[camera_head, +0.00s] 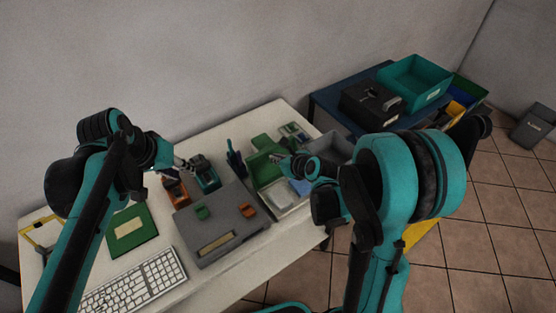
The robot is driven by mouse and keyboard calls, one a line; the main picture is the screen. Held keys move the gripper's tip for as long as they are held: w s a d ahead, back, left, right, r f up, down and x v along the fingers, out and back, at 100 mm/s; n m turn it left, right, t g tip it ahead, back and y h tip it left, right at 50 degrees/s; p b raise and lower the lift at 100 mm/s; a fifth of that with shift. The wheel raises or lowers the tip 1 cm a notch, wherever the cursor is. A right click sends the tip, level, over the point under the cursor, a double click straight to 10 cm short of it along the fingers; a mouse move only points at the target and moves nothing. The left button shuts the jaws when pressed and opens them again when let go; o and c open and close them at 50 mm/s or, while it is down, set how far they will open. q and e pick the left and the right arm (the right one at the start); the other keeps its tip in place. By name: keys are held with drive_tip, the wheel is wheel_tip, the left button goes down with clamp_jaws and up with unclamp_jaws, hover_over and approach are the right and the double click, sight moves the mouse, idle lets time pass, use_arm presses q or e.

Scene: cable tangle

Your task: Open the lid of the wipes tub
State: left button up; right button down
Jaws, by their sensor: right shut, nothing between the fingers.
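I cannot pick out the wipes tub with certainty. A green box (264,170) with a pale tray-like part (290,203) in front of it stands at the right of the white table, and I cannot tell whether it is the tub or how any lid sits. My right gripper (277,157) is shut and empty, over or beside the green box; contact cannot be told. My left gripper (184,164) is above the back of the table, near an orange-and-dark item (174,188). Its fingers are too small to read.
A grey case (222,228) lies mid-table, with a green board (131,229) and a keyboard (135,287) to its left. A teal holder (204,174) and a dark blue upright item (235,160) stand behind. A blue side table (325,98) carries a black box (371,104) and teal bin (415,81).

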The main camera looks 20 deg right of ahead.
use_arm(q)
drive_tip(key=s+a+f+n+t+y, duration=0.2)
drive_tip(key=s+a+f, duration=0.5)
drive_tip(key=s, duration=0.5)
drive_tip(key=shift+s+a+f+t+y, duration=0.15)
drive_tip(key=shift+a+f+t+y, duration=0.25)
drive_tip(key=shift+a+t, duration=0.3)
use_arm(e)
drive_tip(key=shift+s, duration=0.1)
use_arm(q)
drive_tip(key=shift+r, duration=0.1)
use_arm(e)
drive_tip(key=v, duration=1.2)
